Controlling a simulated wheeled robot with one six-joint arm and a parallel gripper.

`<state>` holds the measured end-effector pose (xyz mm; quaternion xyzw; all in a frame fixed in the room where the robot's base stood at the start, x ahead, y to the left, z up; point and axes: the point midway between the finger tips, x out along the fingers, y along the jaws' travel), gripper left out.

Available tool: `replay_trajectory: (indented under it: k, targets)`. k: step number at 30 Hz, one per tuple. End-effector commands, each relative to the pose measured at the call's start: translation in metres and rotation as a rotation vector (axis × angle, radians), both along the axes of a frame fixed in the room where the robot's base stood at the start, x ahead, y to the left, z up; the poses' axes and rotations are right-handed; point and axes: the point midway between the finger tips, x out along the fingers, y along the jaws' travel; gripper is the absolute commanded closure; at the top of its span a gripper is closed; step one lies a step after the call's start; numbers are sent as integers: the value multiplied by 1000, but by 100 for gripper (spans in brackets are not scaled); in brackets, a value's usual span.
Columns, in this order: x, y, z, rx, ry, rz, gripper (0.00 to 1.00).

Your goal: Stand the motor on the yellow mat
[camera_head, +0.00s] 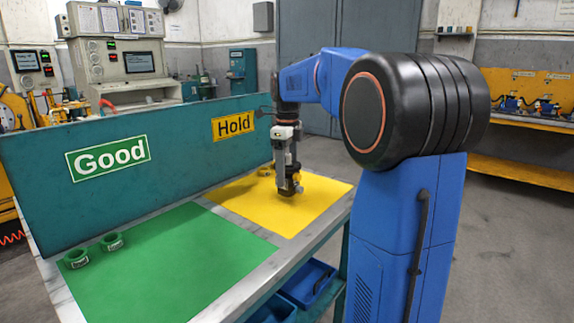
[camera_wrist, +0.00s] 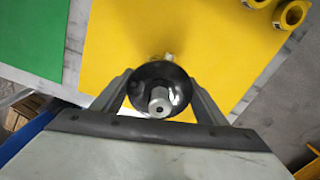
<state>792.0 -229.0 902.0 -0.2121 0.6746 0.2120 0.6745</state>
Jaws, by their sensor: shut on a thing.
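The motor (camera_wrist: 159,85) is a dark round body with a metal shaft that points toward the wrist camera. My gripper (camera_wrist: 158,98) is shut on it, with one finger on each side. In the head view my gripper (camera_head: 287,166) points down over the yellow mat (camera_head: 322,196), and the motor (camera_head: 289,187) hangs upright below it, over the middle of the mat. Whether the motor's underside touches the mat cannot be told. The mat also fills the wrist view (camera_wrist: 120,40).
Yellow rings (camera_wrist: 290,14) lie at the mat's far edge by the Hold sign (camera_head: 233,125). A green mat (camera_head: 170,265) lies to the left, with two green rings (camera_head: 112,242) near the teal back panel (camera_head: 60,190). The mat around the motor is clear.

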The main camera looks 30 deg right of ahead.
Motion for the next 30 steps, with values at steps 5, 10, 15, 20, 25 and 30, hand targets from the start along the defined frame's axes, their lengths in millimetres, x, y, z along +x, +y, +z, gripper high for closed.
replay_trajectory:
  k: [5,10,15,20,25,30]
  targets:
    - [0,0,-19,-1,-1,0,96]
    - [0,0,-21,-1,-2,0,96]
    - [0,0,-21,0,-1,0,96]
    - [0,0,-24,0,0,0,19]
    - [0,0,-24,0,0,0,15]
    - [0,0,-23,0,0,0,15]
